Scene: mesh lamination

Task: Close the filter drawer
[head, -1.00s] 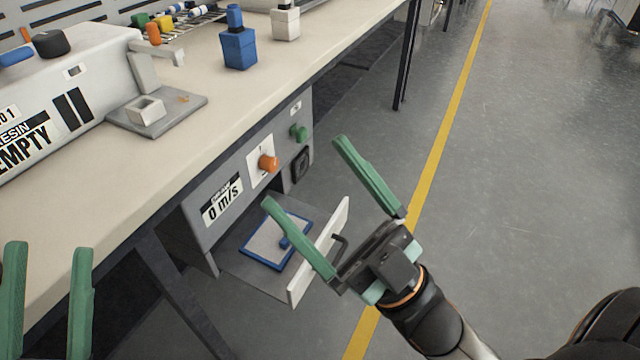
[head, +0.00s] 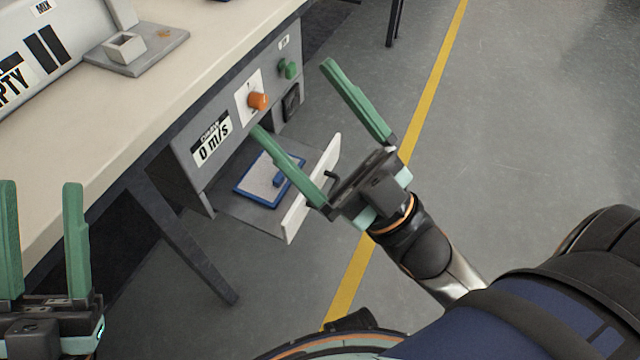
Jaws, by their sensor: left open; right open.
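The filter drawer (head: 297,215) stands pulled out from the grey cabinet (head: 205,178) under the bench, its white front facing right. A blue-framed filter (head: 256,182) with a small blue knob lies in it. My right gripper (head: 292,97) is open and empty. My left gripper (head: 40,185) is open and empty at the lower left, near the bench edge.
The cabinet face carries an orange knob (head: 257,101), a green knob (head: 288,68) and a "0 m/s" label. A bench leg (head: 185,235) stands left of the drawer. The floor right of the yellow line (head: 432,85) is clear.

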